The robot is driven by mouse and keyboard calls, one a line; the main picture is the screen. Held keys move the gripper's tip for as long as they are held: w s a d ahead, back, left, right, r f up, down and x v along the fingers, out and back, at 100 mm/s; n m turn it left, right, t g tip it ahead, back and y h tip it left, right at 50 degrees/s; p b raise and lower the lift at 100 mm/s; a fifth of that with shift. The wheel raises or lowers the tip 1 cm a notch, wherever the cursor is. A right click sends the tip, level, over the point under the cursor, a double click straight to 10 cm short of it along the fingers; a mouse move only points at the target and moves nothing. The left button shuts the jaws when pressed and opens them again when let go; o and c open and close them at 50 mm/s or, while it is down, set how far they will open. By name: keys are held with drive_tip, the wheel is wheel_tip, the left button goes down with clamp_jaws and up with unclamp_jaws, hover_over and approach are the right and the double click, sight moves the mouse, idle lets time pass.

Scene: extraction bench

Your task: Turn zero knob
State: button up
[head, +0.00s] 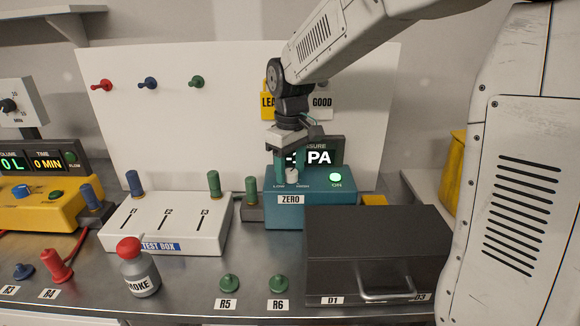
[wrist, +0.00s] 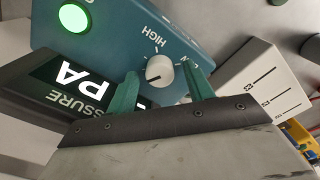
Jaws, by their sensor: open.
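The zero knob (head: 292,176) is a small white dial on top of the teal pressure box (head: 320,211), above its ZERO label. In the wrist view the knob (wrist: 159,71) has a dark pointer line and sits between HIGH and a partly hidden LOW mark. My gripper (head: 291,172) is over the box with its green fingers pointing down. In the wrist view its fingers (wrist: 163,82) are open, one on either side of the knob. I cannot tell whether either finger touches it. The display (head: 318,157) reads PA, with its left part hidden by my gripper.
A green ON light (head: 336,179) glows beside the knob. A white test box (head: 170,228) stands to the left and a dark drawer unit (head: 378,245) to the front right. A smoke bottle (head: 139,272) and green plugs stand on the metal bench in front.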

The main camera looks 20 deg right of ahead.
sight(291, 171)
drive_tip(key=c, duration=1)
drive_tip(key=shift+o, duration=0.2)
drive_tip(key=shift+m, duration=1)
drive_tip(key=o, duration=1)
drive_tip(key=shift+c, duration=0.2)
wheel_tip(291, 171, up, 8)
drive_tip(key=shift+f, duration=0.1)
